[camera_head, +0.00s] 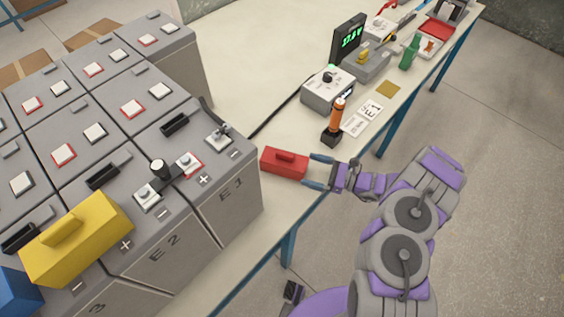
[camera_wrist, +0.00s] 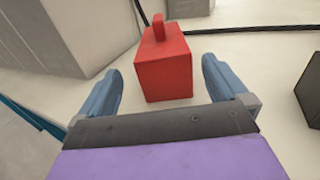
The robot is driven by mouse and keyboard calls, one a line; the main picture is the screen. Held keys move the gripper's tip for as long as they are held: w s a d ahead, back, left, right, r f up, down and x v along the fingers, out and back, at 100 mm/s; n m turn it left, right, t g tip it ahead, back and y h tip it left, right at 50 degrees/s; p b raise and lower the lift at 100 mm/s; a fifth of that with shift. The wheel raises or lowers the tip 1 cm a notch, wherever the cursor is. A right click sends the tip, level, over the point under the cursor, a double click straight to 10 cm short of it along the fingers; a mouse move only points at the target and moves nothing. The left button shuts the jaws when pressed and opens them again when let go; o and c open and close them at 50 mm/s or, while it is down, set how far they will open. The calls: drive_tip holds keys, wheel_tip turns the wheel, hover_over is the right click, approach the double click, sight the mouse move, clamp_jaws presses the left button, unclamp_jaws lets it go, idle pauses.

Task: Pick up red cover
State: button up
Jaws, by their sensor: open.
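The red cover (camera_head: 284,163) is a small red block with a raised handle on top. It lies on the table beside the battery marked E1. In the wrist view the red cover (camera_wrist: 164,72) stands just ahead, between and slightly beyond my fingertips. My gripper (camera_head: 318,172) is open at the cover's right end. In the wrist view my gripper's blue fingers (camera_wrist: 158,88) are spread to either side of the cover, with gaps visible. The cover's far end is hidden in the wrist view.
Grey batteries (camera_head: 235,187) fill the left, with a yellow cover (camera_head: 78,240) on one. An orange-handled screwdriver in a dark stand (camera_head: 332,135), a grey device (camera_head: 327,90) and a display (camera_head: 349,38) stand farther back.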

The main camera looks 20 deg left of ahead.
sight(294, 162)
drive_tip(key=shift+a+r, duration=0.1)
drive_tip(key=shift+a, duration=0.35)
drive_tip(key=a, duration=0.2)
drive_tip(key=a+b, duration=0.1)
drive_tip(key=a, duration=0.4)
drive_tip(key=shift+w+a+f+b, duration=0.15)
drive_tip(key=shift+a+f+b, duration=0.15)
drive_tip(key=shift+f+b, duration=0.1)
drive_tip(key=shift+d+r, duration=0.2)
drive_tip(key=shift+d, duration=0.3)
drive_tip(key=shift+d+r, duration=0.15)
drive_tip(key=shift+d, duration=0.3)
drive_tip(key=shift+a, duration=0.1)
drive_tip(key=shift+c, duration=1)
drive_tip(key=shift+a+f, duration=0.25)
drive_tip(key=shift+a, duration=0.75)
drive_tip(key=c, duration=0.4)
drive_tip(key=shift+c, duration=0.9)
drive_tip(key=shift+d, duration=0.3)
drive_tip(key=shift+c, duration=0.9)
drive_tip(key=shift+d+r, duration=0.25)
drive_tip(key=shift+d, duration=0.35)
drive_tip(key=shift+c, duration=0.6)
